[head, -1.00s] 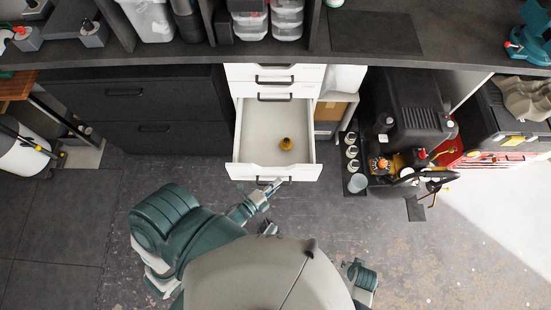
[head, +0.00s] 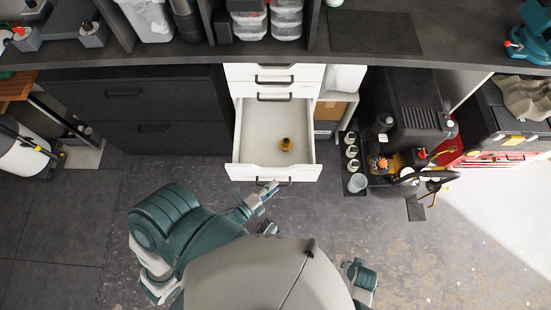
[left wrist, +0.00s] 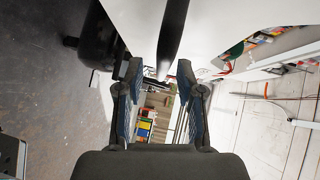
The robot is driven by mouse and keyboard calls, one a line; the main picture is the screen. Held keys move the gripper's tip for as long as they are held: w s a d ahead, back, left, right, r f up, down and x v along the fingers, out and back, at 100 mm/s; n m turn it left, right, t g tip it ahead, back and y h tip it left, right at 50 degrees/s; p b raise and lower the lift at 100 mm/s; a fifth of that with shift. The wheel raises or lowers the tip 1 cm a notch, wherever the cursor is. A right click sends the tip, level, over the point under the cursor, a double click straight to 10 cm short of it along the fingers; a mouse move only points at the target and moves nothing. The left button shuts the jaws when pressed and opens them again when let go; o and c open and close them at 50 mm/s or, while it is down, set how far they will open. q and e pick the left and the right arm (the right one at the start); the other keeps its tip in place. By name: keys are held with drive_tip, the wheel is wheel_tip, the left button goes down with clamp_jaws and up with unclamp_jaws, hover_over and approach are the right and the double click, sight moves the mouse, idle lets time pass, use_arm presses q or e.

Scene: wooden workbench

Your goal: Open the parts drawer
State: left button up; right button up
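The white parts drawer (head: 244,148) is pulled far out of the white cabinet in the head view, showing its pale inside. A small yellow and dark item (head: 286,144) stands in it near the front. The dark bar handle (head: 274,182) is on the drawer's front; a dark bar, likely this handle, shows in the left wrist view (left wrist: 173,38). My left gripper (head: 271,190) is just in front of the drawer front, by the handle's left part. In the left wrist view its fingers (left wrist: 160,72) are apart, with the bar at or just beyond the tips. My right gripper does not show.
More white drawers (head: 274,75) sit above the open one, under the dark workbench top (head: 180,55). Dark closed drawers (head: 130,108) are at left. A black compressor-like machine (head: 408,105) and a tray of cups (head: 352,165) stand at right. The floor in front is clear.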

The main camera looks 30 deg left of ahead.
use_arm(q)
drive_tip(key=v, duration=1)
